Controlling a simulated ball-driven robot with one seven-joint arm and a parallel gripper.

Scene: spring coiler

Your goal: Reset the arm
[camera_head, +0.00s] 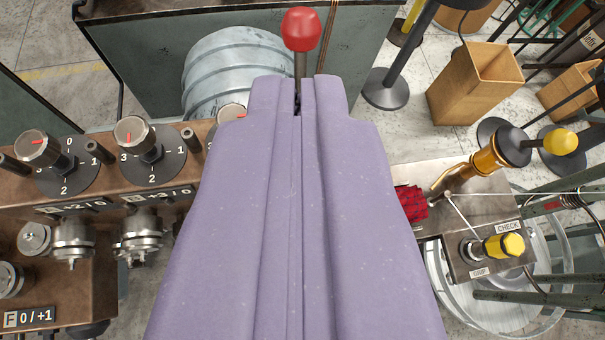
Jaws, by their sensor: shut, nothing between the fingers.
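My gripper (298,98), a purple body, fills the middle of the view and points away from me. Its two fingertips are shut with only a thin seam between them, and nothing is held. A lever with a red ball knob (301,29) shows just beyond the fingertips. Its dark stem runs down behind them, so its lower end is hidden. I cannot tell whether the fingertips touch the stem. On the right, a brass-coloured arm (484,160) with a black joint and a yellow knob (560,142) lies over a metal plate.
A rusty panel on the left carries numbered dials (142,139) and metal fittings (75,240). The plate on the right has a yellow-capped control (503,245) between CHECK and GRIP labels, and a red cloth-like piece (411,203). Bins (476,82) and stands are behind on the floor.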

